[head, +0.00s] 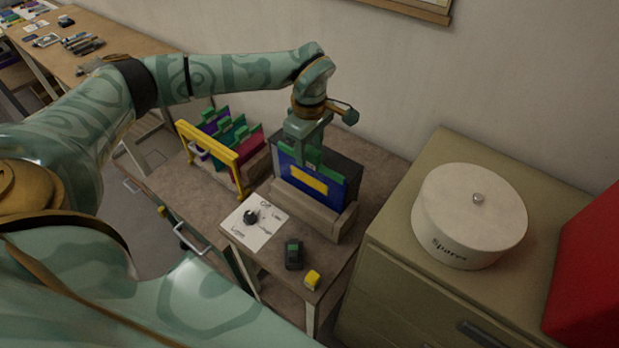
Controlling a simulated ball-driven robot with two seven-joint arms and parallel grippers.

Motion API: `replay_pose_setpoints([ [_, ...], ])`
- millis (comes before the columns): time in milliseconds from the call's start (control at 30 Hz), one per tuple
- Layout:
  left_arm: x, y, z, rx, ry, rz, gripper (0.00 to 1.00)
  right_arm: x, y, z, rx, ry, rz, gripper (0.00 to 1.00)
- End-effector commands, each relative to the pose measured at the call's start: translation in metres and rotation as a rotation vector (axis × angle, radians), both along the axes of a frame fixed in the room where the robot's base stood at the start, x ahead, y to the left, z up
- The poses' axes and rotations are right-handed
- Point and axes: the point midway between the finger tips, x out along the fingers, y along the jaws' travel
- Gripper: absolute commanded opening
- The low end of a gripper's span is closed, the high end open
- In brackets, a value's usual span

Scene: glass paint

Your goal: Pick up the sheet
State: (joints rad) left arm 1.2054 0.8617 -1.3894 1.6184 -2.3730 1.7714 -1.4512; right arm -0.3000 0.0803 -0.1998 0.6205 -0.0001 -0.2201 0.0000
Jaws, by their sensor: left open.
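A blue sheet (332,193) with a yellow block in its middle and green at its top edge stands upright in a grey-brown holder (306,208) on the small table. My left gripper (308,156) is above it, pointing down at its top edge. The gripper is open; its fingertips are partly hidden, and I cannot tell whether they touch the sheet. More sheets, green (226,140) and dark red (249,148), stand in a yellow-framed rack to the left. My right gripper is not in view.
A white paper (255,223) with a dark knob, a dark handheld device (293,254) and a yellow block (312,280) lie in front of the holder. A round white box (470,215) marked "Spares" stands on the cabinet (400,232) at right. The wall is close behind.

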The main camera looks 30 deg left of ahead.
Motion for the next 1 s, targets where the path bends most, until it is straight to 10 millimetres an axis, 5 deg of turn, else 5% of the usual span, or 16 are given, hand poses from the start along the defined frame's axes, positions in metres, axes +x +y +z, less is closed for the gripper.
replay_pose_setpoints([
  [300,0.000,0.000,-0.011,0.001,-0.002,0.000,0.45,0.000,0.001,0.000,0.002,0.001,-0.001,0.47],
  [500,0.000,0.000,-0.011,0.000,-0.001,0.000,0.00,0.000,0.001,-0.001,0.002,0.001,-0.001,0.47],
  [1000,0.001,0.000,0.004,0.000,-0.005,0.000,0.00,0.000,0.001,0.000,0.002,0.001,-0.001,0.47],
])
